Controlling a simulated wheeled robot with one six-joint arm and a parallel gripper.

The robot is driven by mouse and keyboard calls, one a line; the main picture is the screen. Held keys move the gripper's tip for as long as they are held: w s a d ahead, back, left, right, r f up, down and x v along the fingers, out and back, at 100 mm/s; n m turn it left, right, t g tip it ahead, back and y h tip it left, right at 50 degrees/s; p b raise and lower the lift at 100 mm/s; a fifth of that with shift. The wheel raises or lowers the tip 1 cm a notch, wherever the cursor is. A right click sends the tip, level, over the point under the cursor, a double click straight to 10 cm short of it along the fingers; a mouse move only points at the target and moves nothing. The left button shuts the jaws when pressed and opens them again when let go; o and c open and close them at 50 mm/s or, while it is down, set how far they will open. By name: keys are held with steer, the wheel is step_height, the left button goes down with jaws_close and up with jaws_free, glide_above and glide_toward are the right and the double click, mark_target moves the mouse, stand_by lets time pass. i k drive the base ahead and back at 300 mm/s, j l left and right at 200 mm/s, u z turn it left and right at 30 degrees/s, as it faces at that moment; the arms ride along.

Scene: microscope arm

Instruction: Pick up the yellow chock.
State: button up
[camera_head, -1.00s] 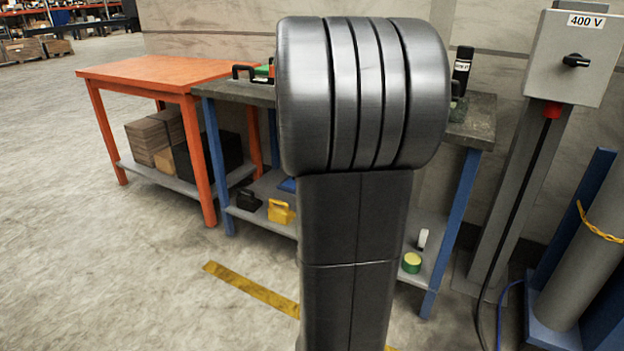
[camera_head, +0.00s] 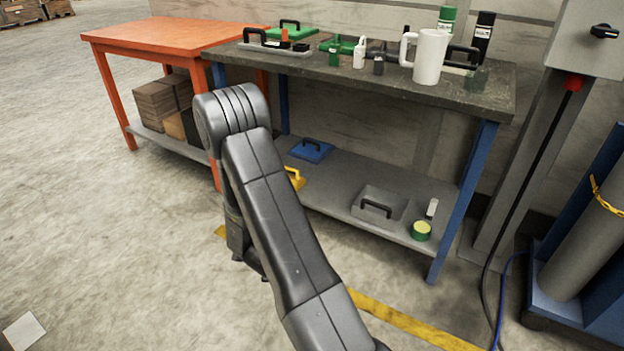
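The yellow chock (camera_head: 296,180) lies on the lower shelf of the dark-topped bench, towards its left end. Only its handle and right part show; my arm hides the rest. My arm rises from the bottom and bends at the elbow left of the bench. Its far part hangs down behind the upper link. The end with my gripper (camera_head: 250,264) is low, in front of the shelf and mostly hidden. Its fingers cannot be made out, so I cannot tell whether it is open or shut.
The bench's lower shelf (camera_head: 335,185) also holds a blue handled piece (camera_head: 311,151), a grey handled piece (camera_head: 379,205) and a green-yellow roll (camera_head: 421,231). The bench top (camera_head: 350,80) is cluttered. An orange table (camera_head: 165,38) stands left. A grey post (camera_head: 525,160) stands right.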

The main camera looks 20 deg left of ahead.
mark_target(298, 181)
steer(key=i+j+z, duration=0.3)
steer(key=j+z, duration=0.15)
steer(key=j, duration=0.15)
steer(key=i+j+z, duration=0.2)
steer(key=j+z, duration=0.2)
steer(key=j, duration=0.25)
steer(key=i+j, duration=0.1)
steer(key=j, duration=0.3)
steer(key=i+j, duration=0.1)
steer(key=j, duration=0.25)
steer(key=i+j, duration=0.1)
steer(key=j, duration=0.3)
steer(key=i+j+z, duration=0.1)
steer(key=j, duration=0.25)
